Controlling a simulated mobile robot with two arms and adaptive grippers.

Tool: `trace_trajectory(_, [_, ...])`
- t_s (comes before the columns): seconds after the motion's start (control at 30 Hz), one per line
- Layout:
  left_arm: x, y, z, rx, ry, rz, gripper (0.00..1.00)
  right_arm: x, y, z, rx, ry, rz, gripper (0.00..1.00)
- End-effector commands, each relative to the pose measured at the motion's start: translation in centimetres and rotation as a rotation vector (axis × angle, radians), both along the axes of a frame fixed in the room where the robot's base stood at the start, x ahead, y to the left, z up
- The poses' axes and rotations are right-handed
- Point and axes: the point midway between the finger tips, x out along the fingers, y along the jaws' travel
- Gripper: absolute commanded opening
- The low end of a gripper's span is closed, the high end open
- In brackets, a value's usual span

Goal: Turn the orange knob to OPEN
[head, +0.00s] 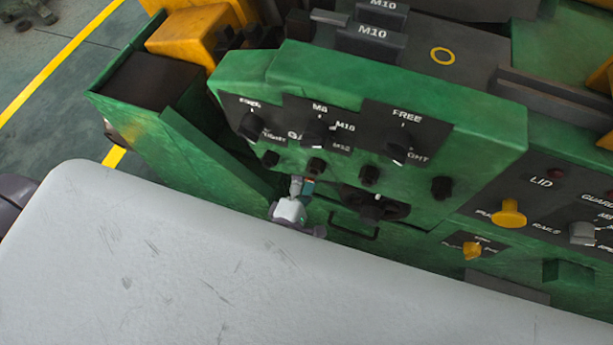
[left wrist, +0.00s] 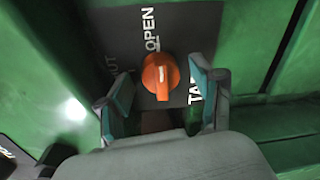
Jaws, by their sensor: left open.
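The orange knob (left wrist: 160,76) sits on a dark label plate (left wrist: 185,35) in the left wrist view. OPEN is printed above it, a partly hidden word ending in UT at the left and TA at the right. A white line on the knob runs nearly up and down in the picture; I cannot tell which end is the pointer. My left gripper (left wrist: 160,92) is open, one finger on each side of the knob, with gaps visible. In the head view my left gripper (head: 302,186) shows small below the green panel; the orange knob is not visible there. My right gripper is not in view.
A green control panel (head: 470,140) with several black knobs overhangs my left gripper. A yellow knob (head: 509,213) and a smaller yellow one (head: 472,250) are at the right. A green wall (left wrist: 50,60) rises left of the knob; a ledge (left wrist: 270,120) lies at its right.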

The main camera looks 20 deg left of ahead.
Motion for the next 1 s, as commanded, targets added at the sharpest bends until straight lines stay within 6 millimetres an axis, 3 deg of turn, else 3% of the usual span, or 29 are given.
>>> trace_trajectory(0.17, [-1.5,0.0,0.0,0.002,0.003,-0.002,0.66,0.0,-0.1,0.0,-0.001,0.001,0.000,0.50])
trace_trajectory(0.6, [-10.2,0.3,0.6,0.001,0.004,-0.002,0.66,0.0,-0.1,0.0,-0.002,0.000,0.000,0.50])
trace_trajectory(0.8, [-11.8,0.4,0.8,0.000,0.000,0.000,0.66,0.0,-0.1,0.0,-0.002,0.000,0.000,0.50])
trace_trajectory(1.0, [-12.0,0.4,0.8,-0.001,-0.001,0.000,0.66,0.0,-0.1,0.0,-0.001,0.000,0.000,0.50])
